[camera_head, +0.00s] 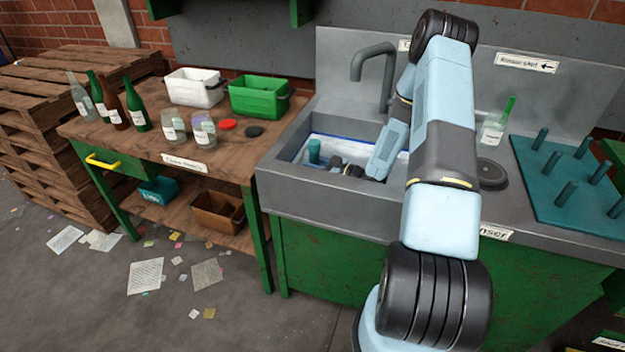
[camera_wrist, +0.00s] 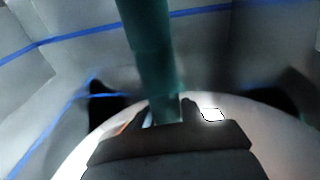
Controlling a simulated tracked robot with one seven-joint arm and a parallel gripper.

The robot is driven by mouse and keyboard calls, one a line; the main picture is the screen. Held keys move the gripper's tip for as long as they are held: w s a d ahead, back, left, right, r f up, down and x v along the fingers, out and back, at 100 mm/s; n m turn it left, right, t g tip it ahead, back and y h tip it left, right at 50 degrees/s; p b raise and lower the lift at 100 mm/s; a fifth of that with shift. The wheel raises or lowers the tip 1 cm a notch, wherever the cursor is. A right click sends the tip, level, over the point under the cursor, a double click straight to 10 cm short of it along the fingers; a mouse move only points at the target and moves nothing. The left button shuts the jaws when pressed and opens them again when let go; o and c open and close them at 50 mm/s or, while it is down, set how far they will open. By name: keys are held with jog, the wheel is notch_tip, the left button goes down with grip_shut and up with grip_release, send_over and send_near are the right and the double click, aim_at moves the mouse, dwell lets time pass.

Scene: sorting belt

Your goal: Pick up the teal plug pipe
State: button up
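The teal plug pipe (camera_head: 314,151) stands upright in the sink basin, towards its left side. In the wrist view the pipe (camera_wrist: 150,50) runs down from the top edge to my gripper (camera_wrist: 167,108), with a finger close on each side. In the head view my gripper (camera_head: 336,163) is low in the basin, at the right of the pipe. Whether the fingers press on the pipe or only stand around it, I cannot tell. The pipe's lower end is hidden.
The metal sink rim (camera_head: 290,187) and the faucet (camera_head: 372,58) surround the work area. A wooden table (camera_head: 155,155) with bottles, jars and bins is at the left.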

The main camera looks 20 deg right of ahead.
grip_shut()
dwell(0.4)
